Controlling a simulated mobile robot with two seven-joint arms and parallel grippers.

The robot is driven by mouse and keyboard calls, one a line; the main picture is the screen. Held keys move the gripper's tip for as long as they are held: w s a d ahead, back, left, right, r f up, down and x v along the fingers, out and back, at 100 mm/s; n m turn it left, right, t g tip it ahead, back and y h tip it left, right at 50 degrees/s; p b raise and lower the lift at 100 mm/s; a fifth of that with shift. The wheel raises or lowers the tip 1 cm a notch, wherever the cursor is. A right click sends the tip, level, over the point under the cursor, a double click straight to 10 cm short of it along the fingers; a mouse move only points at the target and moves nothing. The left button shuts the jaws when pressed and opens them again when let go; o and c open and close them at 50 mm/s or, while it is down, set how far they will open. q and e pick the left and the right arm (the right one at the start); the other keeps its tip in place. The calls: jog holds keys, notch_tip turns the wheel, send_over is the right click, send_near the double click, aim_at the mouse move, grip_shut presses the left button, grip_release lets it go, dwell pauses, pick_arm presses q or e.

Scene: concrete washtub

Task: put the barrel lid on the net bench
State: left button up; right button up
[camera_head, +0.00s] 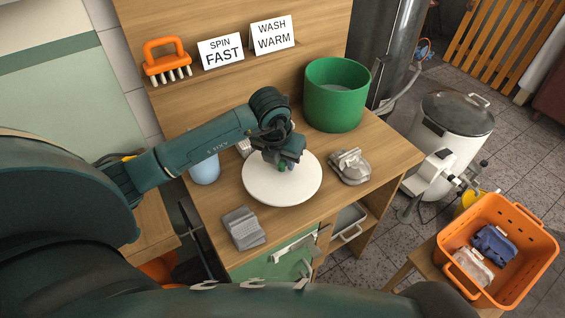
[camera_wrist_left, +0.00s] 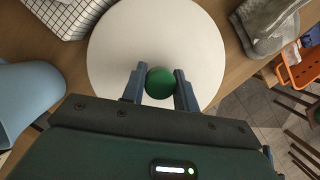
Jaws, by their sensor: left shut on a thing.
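The barrel lid appears to be the round white disc (camera_head: 262,190) with a green knob, above the middle of the wooden desk. No thing is clearly a net bench. My right gripper is not in view.
On the desk (camera_head: 385,150) stand a green tub (camera_head: 335,100), a grey cloth stack (camera_head: 243,228), a silvery crumpled bundle (camera_head: 350,166) and a blue cup (camera_head: 205,170). An orange basket (camera_head: 530,250) with cloths stands at right. A white barrel (camera_head: 432,150) with a grey cover stands behind it.

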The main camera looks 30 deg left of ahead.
aim_at(276, 179)
pick_arm(q)
jog(key=shift+f, duration=1)
jog(key=shift+f, duration=0.1)
jog(key=o, duration=1.1)
jog(key=v, duration=1.2)
